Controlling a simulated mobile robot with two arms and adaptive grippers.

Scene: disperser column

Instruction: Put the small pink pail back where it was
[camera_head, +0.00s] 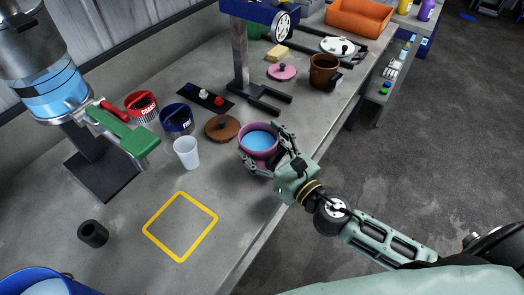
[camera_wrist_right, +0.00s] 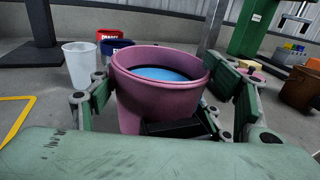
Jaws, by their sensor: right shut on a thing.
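The small pink pail (camera_head: 244,151) stands upright near the front edge of the bench with blue liquid inside. In the right wrist view the pail (camera_wrist_right: 150,94) fills the middle, with a black part low on its near side. My right gripper (camera_head: 272,154) is shut on the pail, one finger on each side of its wall. The fingers also show in the right wrist view (camera_wrist_right: 163,100). The pail's base is hidden, so I cannot tell whether it touches the bench. My left gripper is not in view.
A yellow square outline (camera_head: 180,192) on the bench is empty. A white cup (camera_head: 187,153), a blue can (camera_head: 176,121), a red can (camera_head: 141,106) and a brown lid (camera_head: 222,128) are left of the pail. A pink lid (camera_head: 282,71) and a brown pot (camera_head: 324,72) lie beyond.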

